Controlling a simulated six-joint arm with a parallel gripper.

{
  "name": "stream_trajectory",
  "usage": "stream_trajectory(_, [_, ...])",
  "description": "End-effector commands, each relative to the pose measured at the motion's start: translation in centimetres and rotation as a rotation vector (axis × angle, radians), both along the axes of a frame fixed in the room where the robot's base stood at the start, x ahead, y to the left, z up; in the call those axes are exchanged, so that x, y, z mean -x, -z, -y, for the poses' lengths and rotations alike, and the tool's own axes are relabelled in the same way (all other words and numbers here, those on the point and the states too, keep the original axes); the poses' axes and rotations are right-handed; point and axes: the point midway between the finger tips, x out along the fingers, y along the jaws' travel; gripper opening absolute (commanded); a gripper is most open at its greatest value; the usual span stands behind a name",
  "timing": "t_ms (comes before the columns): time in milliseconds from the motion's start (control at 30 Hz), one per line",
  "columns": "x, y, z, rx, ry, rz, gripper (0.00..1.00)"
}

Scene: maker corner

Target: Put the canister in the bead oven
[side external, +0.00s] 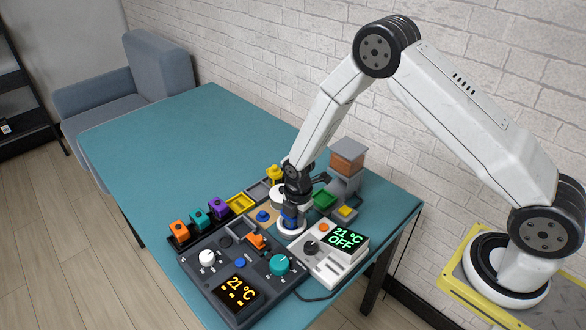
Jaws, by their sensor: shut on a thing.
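My gripper (291,208) points down over the crowded front of the teal table. It is shut on a small blue object (290,218), probably the canister, mostly hidden by the fingers. A round white piece (291,231) is right below it; I cannot tell whether they touch. A dark control box (264,267) with an orange "21 °C" display, knobs and an orange lever stands in front. A light grey box (326,262) with a green "21 °C OFF" display stands to its right. I cannot tell which one is the bead oven.
A dark rack with orange (179,231), teal (199,219) and purple (218,208) blocks stands left. The teal table (160,140) is clear at the far left.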

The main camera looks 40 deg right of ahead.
Motion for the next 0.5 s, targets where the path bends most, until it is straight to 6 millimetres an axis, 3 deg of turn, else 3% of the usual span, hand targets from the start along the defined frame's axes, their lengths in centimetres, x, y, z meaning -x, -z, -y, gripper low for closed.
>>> stream_trajectory(500, [0.00, 0.37, 0.00, 0.000, 0.000, 0.000, 0.00])
